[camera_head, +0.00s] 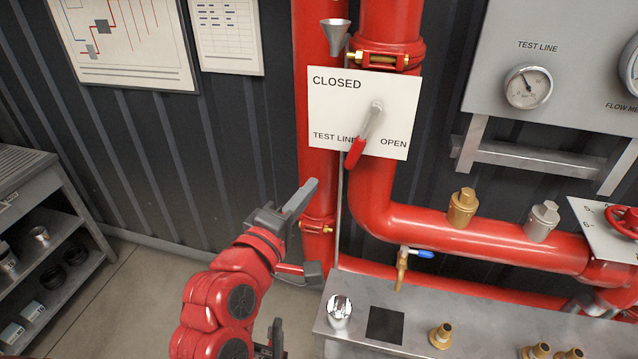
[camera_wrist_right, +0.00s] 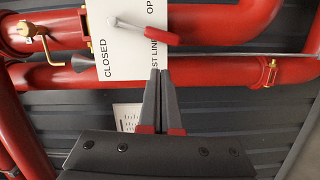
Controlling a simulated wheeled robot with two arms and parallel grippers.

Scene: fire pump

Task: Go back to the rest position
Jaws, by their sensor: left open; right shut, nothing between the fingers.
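The white sign plate (camera_head: 330,105) on the red pipe reads CLOSED, TEST LINE and OPEN. Its grey lever with a red grip (camera_head: 356,152) points down and slightly left, its tip between TEST LINE and OPEN. My right gripper (camera_head: 312,184) is shut and empty, below and left of the plate, apart from the lever. In the right wrist view its fingers (camera_wrist_right: 160,75) are together, pointing at the plate's edge, and the red grip (camera_wrist_right: 158,37) lies beyond them. My left gripper (camera_head: 271,340) shows only in part at the bottom edge, open, below the right one.
Thick red pipes fill the middle and right. A grey bench (camera_head: 465,320) with brass fittings stands below them. A metal funnel (camera_head: 335,35) sits above the plate. Grey shelves (camera_head: 45,230) stand at the left. Floor between shelves and bench looks clear.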

